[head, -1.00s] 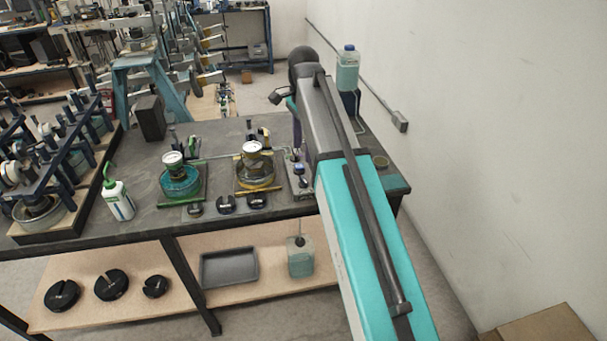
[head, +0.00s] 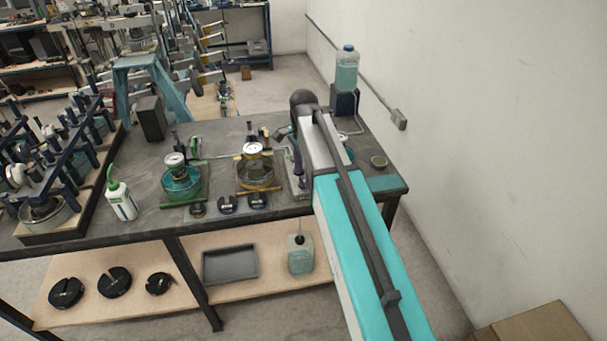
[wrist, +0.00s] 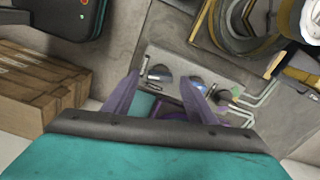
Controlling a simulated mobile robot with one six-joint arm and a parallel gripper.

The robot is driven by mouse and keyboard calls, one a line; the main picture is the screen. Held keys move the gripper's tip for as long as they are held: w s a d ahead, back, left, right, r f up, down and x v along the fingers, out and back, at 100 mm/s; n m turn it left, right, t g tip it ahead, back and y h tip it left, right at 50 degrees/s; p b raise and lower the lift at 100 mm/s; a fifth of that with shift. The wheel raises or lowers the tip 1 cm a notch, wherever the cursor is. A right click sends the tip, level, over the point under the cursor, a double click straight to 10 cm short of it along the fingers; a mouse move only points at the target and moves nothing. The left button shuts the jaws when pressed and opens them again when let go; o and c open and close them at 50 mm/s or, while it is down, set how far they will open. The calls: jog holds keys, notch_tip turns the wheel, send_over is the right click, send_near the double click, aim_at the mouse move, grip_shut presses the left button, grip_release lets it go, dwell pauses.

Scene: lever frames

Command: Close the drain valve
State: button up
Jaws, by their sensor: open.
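In the wrist view a pale valve plate (wrist: 178,62) lies on the bench top, with a dark grey knob or lever (wrist: 159,74) and a blue-marked one (wrist: 197,82) on it. Which of them is the drain valve I cannot tell. My gripper (wrist: 160,80) has two purple fingers, spread apart and empty, with their tips over the plate near the grey knob. Whether they touch it is unclear. In the head view the plate (head: 303,190) is mostly hidden by my arm, beside the yellow-rimmed cell.
A yellow-rimmed cell with a dial gauge (head: 253,150) and a teal cell (head: 181,183) stand left of the plate. Thin tubes (wrist: 260,97) run beside the knobs. A bottle (head: 347,68) stands on a dark block at the back right, near the wall.

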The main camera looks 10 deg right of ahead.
jog(key=shift+f, duration=0.65)
jog(key=shift+c, duration=0.6)
jog(key=c, duration=1)
jog(key=shift+o, duration=0.2)
